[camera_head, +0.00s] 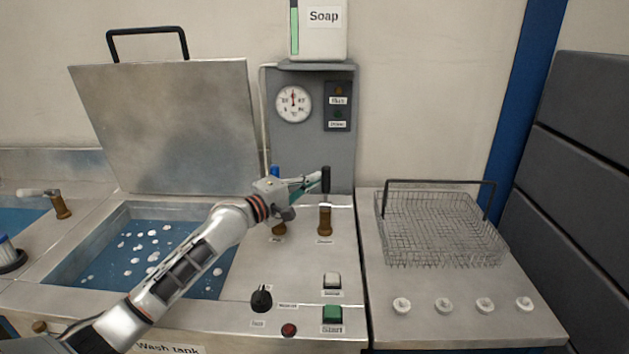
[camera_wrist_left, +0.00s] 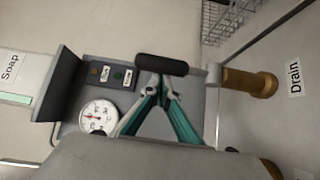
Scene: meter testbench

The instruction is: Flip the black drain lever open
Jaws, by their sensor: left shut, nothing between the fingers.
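The black drain lever (camera_head: 325,180) stands upright above its brass valve (camera_head: 325,220), behind the "Drain" label. In the left wrist view the lever's black handle (camera_wrist_left: 162,65) lies across the picture just beyond my fingertips, and its brass valve (camera_wrist_left: 250,82) is at the right. My left gripper (camera_head: 316,179) is shut and empty, its fingertips at the left side of the handle. It also shows in the left wrist view (camera_wrist_left: 160,88). I cannot tell whether the fingertips touch the handle. My right gripper is not in view.
A second valve with a blue handle (camera_head: 275,171) stands just left, partly behind my gripper. The wash tank (camera_head: 60,275) with its raised lid (camera_head: 170,120) is at the left. A wire basket (camera_head: 440,228) sits at the right. Knobs and buttons line the front panel.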

